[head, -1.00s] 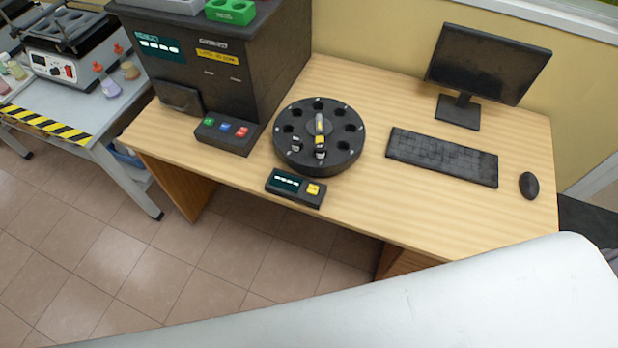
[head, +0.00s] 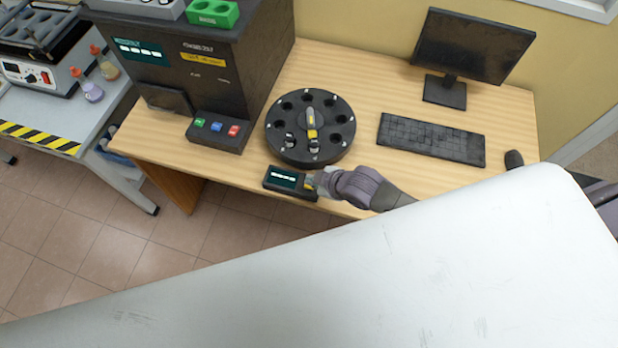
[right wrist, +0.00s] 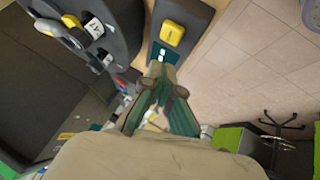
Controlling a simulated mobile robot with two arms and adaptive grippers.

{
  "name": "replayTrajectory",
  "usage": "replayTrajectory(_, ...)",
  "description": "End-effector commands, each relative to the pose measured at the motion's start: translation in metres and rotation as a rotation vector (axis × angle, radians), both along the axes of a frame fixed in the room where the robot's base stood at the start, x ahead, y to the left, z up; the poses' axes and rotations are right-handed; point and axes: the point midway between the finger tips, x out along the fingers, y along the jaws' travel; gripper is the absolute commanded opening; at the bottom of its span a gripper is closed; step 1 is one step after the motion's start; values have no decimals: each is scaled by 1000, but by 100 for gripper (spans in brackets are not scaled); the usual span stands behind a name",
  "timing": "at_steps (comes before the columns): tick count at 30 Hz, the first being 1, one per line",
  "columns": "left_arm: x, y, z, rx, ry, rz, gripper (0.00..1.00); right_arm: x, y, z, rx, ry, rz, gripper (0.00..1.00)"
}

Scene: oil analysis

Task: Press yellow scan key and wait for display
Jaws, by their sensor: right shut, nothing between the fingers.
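The small black scan unit (head: 283,180) sits at the front edge of the wooden desk, its teal display (head: 284,178) showing pale marks too small to read. Its yellow scan key (head: 308,183) is partly hidden by my right gripper (head: 316,181) in the head view. In the right wrist view the yellow key (right wrist: 172,32) is in plain sight, just beyond the fingertips of my right gripper (right wrist: 161,70). The gripper is shut and empty, its tips over the display end of the unit. I cannot tell whether it touches. My left gripper is not in view.
A round black carousel (head: 345,150) stands just behind the unit. A dark analyser (head: 270,75) with coloured buttons is at the left. The keyboard (head: 430,139), mouse (head: 513,159) and monitor (head: 470,48) are at the right. A large white surface (head: 400,280) fills the foreground.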

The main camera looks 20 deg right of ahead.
Motion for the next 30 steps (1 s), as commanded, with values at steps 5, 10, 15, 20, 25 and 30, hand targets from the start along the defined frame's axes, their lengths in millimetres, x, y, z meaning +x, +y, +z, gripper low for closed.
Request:
replayTrajectory(5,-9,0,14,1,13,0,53,20,0,46,-78,-139,254,0)
replayTrajectory(10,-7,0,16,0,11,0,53,20,-1,56,-102,-177,340,0)
replayTrajectory(15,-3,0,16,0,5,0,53,20,-1,56,-103,-180,348,0)
replayTrajectory(20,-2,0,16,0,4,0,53,20,-1,56,-103,-181,347,0)
replayTrajectory(25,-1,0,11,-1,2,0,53,20,-1,51,-103,-180,346,0)
replayTrajectory(30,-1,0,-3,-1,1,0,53,20,-1,36,-103,-180,345,0)
